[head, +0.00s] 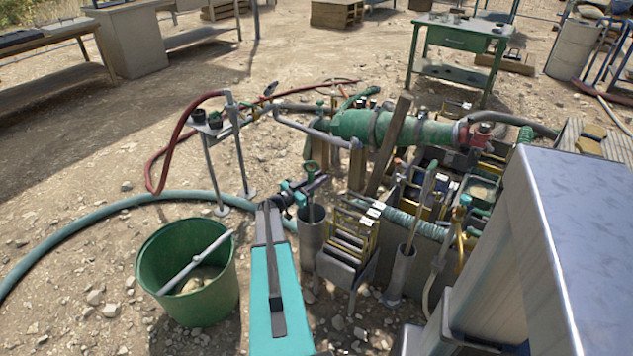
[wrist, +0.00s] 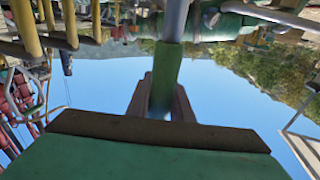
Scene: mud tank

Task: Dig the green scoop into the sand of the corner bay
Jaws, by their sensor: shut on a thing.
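My gripper (head: 303,189) is shut on the upright green handle of the green scoop (head: 310,170). In the wrist view, which is upside down, the green handle (wrist: 166,75) sits between the two fingers and a grey shaft runs on from it. In the head view the scoop stands over a grey tube holder (head: 312,232); its lower end is hidden, seemingly in the tube. The tank (head: 432,238) lies to the right, split into bays. Pale sand (head: 481,192) shows in a bay at its right; I cannot tell if this is the corner bay.
A rack of yellow-edged frames (head: 349,245) stands just right of the tube. Another tool stands in a second grey tube (head: 400,275). A large green pipe (head: 390,130) and a slanted wooden post (head: 389,145) rise behind. A green bucket (head: 187,275) stands at left.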

